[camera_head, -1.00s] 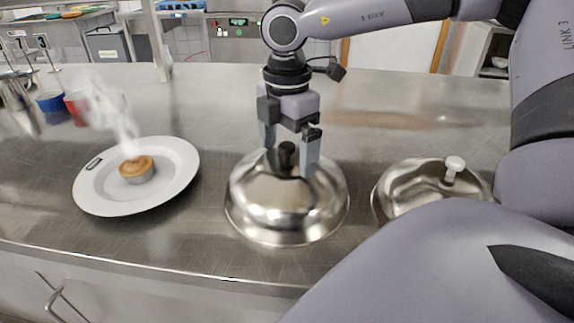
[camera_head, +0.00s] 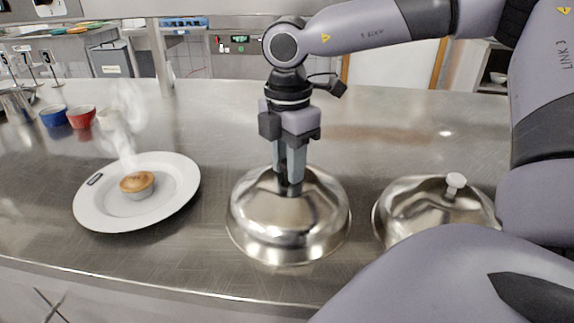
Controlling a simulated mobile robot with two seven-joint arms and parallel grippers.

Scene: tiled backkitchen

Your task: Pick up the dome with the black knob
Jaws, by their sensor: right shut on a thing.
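The dome with the black knob (camera_head: 289,225) is a shiny steel cover standing on the steel counter in the middle of the view. My right gripper (camera_head: 289,184) comes down on it from above and is shut on its black knob, which is mostly hidden between the fingers. The dome's rim appears to rest on the counter. A second steel dome with a white knob (camera_head: 428,208) stands to the right, partly hidden by my arm. My left gripper is not in view.
A white plate (camera_head: 100,207) with a small steaming pie (camera_head: 137,184) is left of the dome. Blue (camera_head: 54,116) and red (camera_head: 81,117) cups stand at the back left. The counter (camera_head: 390,120) behind the domes is clear.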

